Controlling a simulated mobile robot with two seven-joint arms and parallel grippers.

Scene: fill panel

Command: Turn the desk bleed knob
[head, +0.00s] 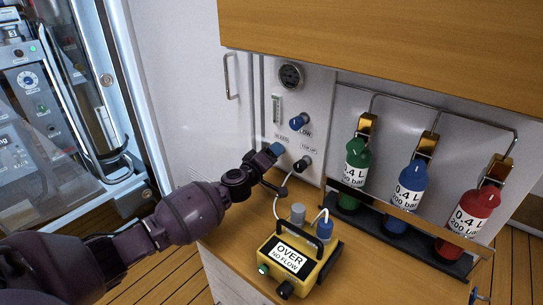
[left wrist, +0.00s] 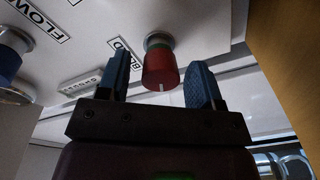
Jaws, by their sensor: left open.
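The bleed knob (left wrist: 160,68) is a red cylinder with a white line mark and a green ring at its base, on the white panel beside a label reading BLEED. In the left wrist view, it lies between the two blue fingers of my open left gripper (left wrist: 159,70), with a gap showing on each side. In the head view, my left gripper (head: 275,151) is at the panel's lower left and hides the knob. A small bluish shape at the lower right edge of the head view may be my right gripper; too little shows to be sure.
The blue flow knob (head: 299,122) is just above my left gripper, with a black knob (head: 302,164) below right. A yellow box (head: 300,262) with a hose stands on the desk (head: 350,255). Green, blue and red bottles (head: 409,190) stand right. A wooden cabinet (head: 400,45) overhangs.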

